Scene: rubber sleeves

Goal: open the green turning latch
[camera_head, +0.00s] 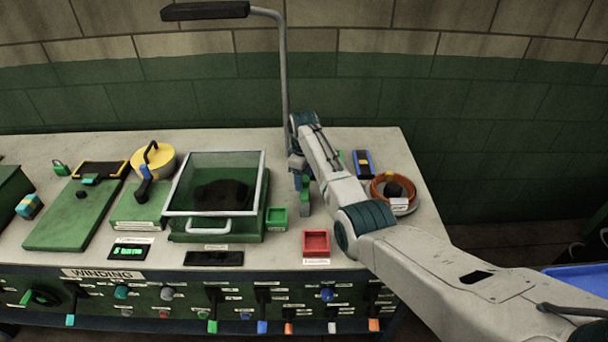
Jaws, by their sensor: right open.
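My right gripper (301,196) points down near the back middle of the bench, just right of the glass-lidded green box. It is open, and its fingers are small and partly dark. A bit of green shows at the fingers; I cannot tell whether it is part of the gripper or a thing behind it. A green turning handle (41,297) sits on the front panel at the far left, well away from the gripper. I cannot tell for sure which green part is the latch. My left gripper is not in view.
The glass-lidded box (215,156), a small green tray (277,218) and a red tray (317,243) stand near the gripper. A lamp post (284,80) rises behind it. An orange coil (378,188) lies right of my arm. Several levers line the front panel.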

